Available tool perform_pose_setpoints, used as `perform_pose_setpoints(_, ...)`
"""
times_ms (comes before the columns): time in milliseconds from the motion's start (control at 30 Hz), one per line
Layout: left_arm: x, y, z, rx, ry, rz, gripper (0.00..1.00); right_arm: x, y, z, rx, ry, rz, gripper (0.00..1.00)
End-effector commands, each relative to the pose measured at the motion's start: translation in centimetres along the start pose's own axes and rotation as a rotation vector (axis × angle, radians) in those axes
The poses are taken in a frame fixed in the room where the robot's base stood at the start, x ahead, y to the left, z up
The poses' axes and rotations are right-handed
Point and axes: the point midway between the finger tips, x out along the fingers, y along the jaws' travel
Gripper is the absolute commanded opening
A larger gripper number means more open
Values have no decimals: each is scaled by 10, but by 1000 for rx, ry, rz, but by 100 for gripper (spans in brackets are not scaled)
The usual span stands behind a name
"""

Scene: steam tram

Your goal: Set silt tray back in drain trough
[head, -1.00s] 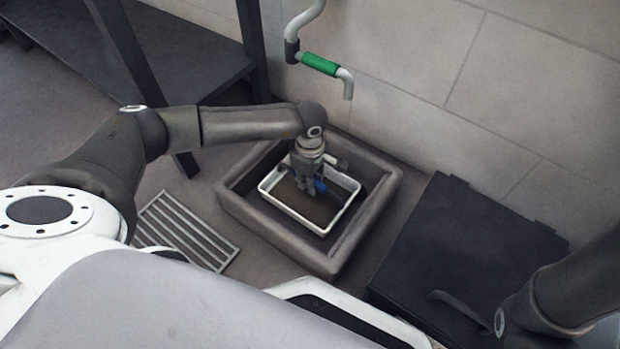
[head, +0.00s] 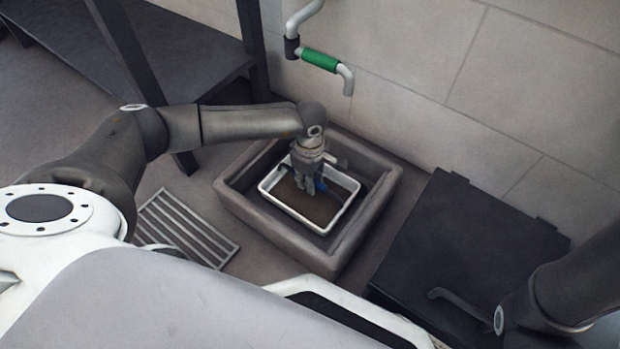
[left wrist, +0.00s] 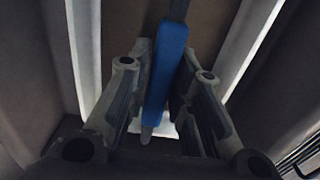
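The silt tray (head: 331,232) is a white rectangular tray with brown silt in it and a blue handle. In the head view it sits inside the walls of the drain trough (head: 243,217), a grey square basin on the floor. Whether it rests on the trough's bottom is hidden. My left gripper (head: 312,190) points down over the tray's middle. In the left wrist view its fingers (left wrist: 163,75) flank the blue handle (left wrist: 165,75) closely and look shut on it. My right gripper is out of view; only part of that arm shows at the right.
A slatted grate (head: 187,228) lies on the floor left of the trough. A dark flat-topped box (head: 465,240) stands to the right. A pipe with a green sleeve (head: 320,61) hangs on the tiled wall behind. A dark bench (head: 190,65) stands at the back left.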

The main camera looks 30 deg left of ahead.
Motion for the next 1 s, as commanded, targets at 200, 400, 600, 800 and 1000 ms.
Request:
perform_pose_setpoints(200, 0, 0, 0, 0, 0, 0, 42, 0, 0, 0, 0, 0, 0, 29)
perform_pose_setpoints(400, 0, -1, 0, 0, 0, -2, 42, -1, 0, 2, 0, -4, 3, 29)
perform_pose_setpoints(600, -18, 0, 0, 1, 0, 1, 42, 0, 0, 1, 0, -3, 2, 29)
perform_pose_setpoints(800, -61, 1, 0, 1, 0, 5, 42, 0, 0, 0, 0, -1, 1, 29)
perform_pose_setpoints(1000, -99, 1, 0, 1, 0, 3, 42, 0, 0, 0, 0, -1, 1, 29)
